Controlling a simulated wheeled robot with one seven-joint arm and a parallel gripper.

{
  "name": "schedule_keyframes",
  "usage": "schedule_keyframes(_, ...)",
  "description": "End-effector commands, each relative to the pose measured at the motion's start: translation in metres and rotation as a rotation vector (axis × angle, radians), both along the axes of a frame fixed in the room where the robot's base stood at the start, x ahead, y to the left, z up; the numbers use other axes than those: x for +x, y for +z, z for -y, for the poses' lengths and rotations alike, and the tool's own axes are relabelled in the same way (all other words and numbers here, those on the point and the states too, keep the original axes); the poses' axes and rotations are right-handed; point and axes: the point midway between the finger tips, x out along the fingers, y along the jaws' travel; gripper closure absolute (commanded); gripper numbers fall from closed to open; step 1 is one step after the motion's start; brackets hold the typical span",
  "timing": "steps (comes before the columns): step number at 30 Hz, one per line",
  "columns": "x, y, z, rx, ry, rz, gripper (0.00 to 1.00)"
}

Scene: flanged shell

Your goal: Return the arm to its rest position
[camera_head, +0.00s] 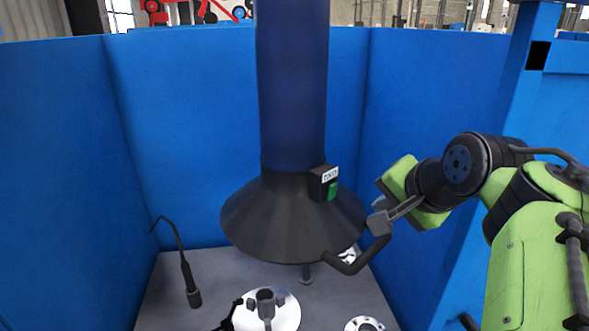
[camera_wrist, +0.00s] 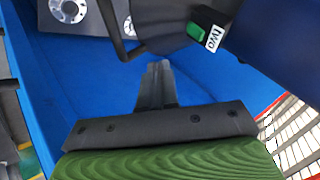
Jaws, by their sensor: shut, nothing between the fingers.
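My green and black arm (camera_head: 525,265) reaches in from the right in the head view. My gripper (camera_head: 378,222) is at its end, beside the dark extraction hood (camera_head: 285,215), and overlaps the upper end of the hood's bent black handle (camera_head: 357,262) in the picture. I cannot tell whether they touch. In the wrist view my gripper (camera_wrist: 156,68) has its fingers together with nothing between them. The handle (camera_wrist: 112,28) shows just up and left of the fingertips there.
A green switch (camera_head: 332,190) with a label reading "two" in the wrist view sits on the hood. Blue walls (camera_head: 190,130) enclose the grey table (camera_head: 225,265). A black wand (camera_head: 187,275), a white disc (camera_head: 285,310) and a flanged metal part (camera_head: 364,325) are below.

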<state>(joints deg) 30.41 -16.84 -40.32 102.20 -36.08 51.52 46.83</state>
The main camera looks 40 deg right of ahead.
Motion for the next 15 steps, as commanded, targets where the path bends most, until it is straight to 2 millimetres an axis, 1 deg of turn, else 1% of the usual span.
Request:
schedule_keyframes(6, 0.002, -0.002, -0.001, 0.000, 0.006, -0.002, 1.00)
schedule_keyframes(8, 0.007, -0.007, -0.011, -0.005, 0.044, -0.007, 1.00)
schedule_keyframes(10, 0.022, -0.024, -0.039, -0.021, 0.158, -0.029, 1.00)
schedule_keyframes(11, 0.029, -0.034, -0.058, -0.035, 0.228, -0.044, 1.00)
schedule_keyframes(12, 0.037, -0.051, -0.086, -0.062, 0.338, -0.071, 1.00)
schedule_keyframes(13, 0.042, -0.065, -0.110, -0.089, 0.428, -0.097, 1.00)
schedule_keyframes(14, 0.043, -0.080, -0.133, -0.119, 0.519, -0.124, 1.00)
schedule_keyframes(15, 0.042, -0.101, -0.163, -0.168, 0.638, -0.162, 1.00)
